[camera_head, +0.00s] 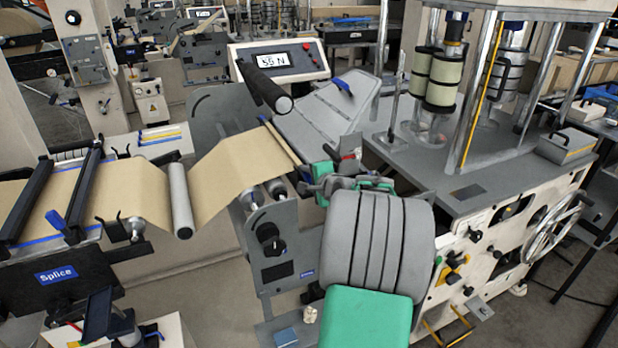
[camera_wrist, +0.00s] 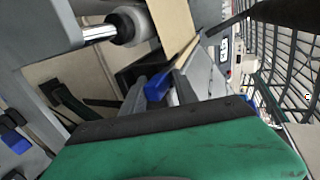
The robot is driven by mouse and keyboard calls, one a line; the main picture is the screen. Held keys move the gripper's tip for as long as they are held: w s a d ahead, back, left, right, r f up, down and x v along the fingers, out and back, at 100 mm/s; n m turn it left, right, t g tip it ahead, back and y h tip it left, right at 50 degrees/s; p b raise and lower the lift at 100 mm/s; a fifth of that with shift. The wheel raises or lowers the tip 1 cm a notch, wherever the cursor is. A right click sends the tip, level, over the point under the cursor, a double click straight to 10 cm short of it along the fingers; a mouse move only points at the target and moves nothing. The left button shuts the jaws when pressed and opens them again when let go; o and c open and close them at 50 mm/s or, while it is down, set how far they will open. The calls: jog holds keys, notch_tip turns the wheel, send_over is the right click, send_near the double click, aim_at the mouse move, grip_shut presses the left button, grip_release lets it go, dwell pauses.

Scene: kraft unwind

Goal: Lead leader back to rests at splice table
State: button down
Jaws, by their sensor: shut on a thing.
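The tan kraft leader (camera_head: 240,168) runs from the splice table (camera_head: 65,273) at the left, under a grey roller (camera_head: 181,200), and rises right to a thin bar along its end edge. My gripper (camera_head: 314,174) is at the near end of that bar, shut on the leader's end; the grasp itself is partly hidden. Two dark crossbars (camera_head: 85,190) span the web at the splice table. I cannot tell which parts are the rests.
A dark roller (camera_head: 264,87) overhangs the leader's far end. A grey side plate with small rollers (camera_head: 277,190) stands below it. The press machine with a handwheel (camera_head: 556,225) fills the right. A display reading 55 N (camera_head: 280,61) stands behind.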

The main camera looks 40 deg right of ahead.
notch_tip(320, 180, up, 6)
jog(key=p, duration=0.3)
jog(key=shift+a+f, duration=0.15)
jog(key=shift+f, duration=0.05)
jog(key=shift+f+t+b, duration=0.1)
jog(key=shift+t+b, duration=0.2)
jog(key=shift+b, duration=0.75)
jog(key=shift+t+b, duration=0.4)
jog(key=shift+b, duration=0.55)
jog(key=shift+r, duration=0.25)
